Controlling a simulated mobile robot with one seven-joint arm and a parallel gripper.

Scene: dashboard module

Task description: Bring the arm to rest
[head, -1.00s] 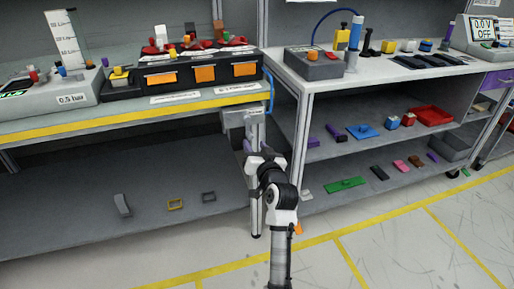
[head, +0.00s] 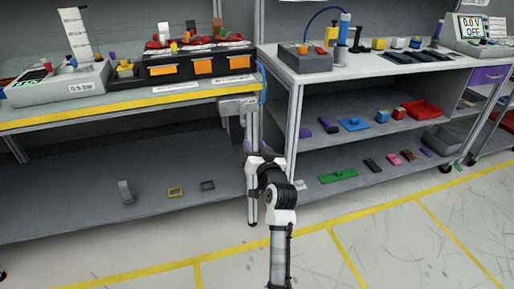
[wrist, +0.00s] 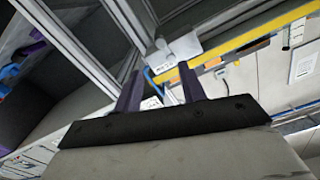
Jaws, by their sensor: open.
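My arm (head: 281,205) reaches up from the bottom middle of the head view, bent at its white and black joint. My gripper is at its far end, in front of the gap between the two benches. In the wrist view, my gripper (wrist: 160,88) shows two dark purple fingers, apart, with nothing held between them. Beyond the fingers are a bench leg, a white box (wrist: 175,50) and a yellow-striped bench edge. In the head view the gripper's fingers are small and partly hidden by my arm, so any contact with the bench leg cannot be told.
The left bench (head: 130,112) has a yellow front edge and carries a black bin unit (head: 175,72) and a gauge box (head: 60,85). The right bench (head: 375,70) has shelves with several coloured parts and a red tray (head: 421,111). The floor in front (head: 380,240) is clear, with yellow lines.

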